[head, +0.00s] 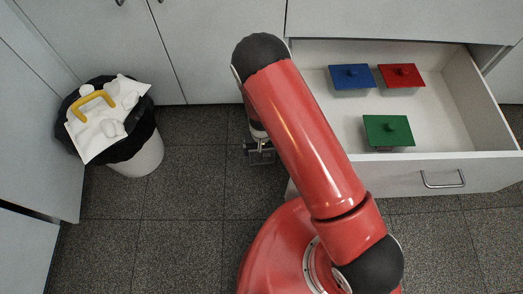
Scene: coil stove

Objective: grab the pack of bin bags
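A white, crumpled pack with a yellow handle (108,122) lies on top of the bin at the left; it looks like the pack of bin bags, though no label is legible. It rests tilted across the bin's mouth and overhangs the front. My gripper (259,154) points down over the floor, to the right of the bin and well apart from the pack. The gripper is small and partly hidden by my arm, so I cannot tell if its fingers are apart. I see nothing held in it.
The white bin (142,160) has a black liner (140,128) and stands by the left cabinets. An open drawer (440,165) at the right holds blue (352,77), red (402,76) and green (388,131) knobbed pieces. Tiled floor (190,190) between bin and arm is clear.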

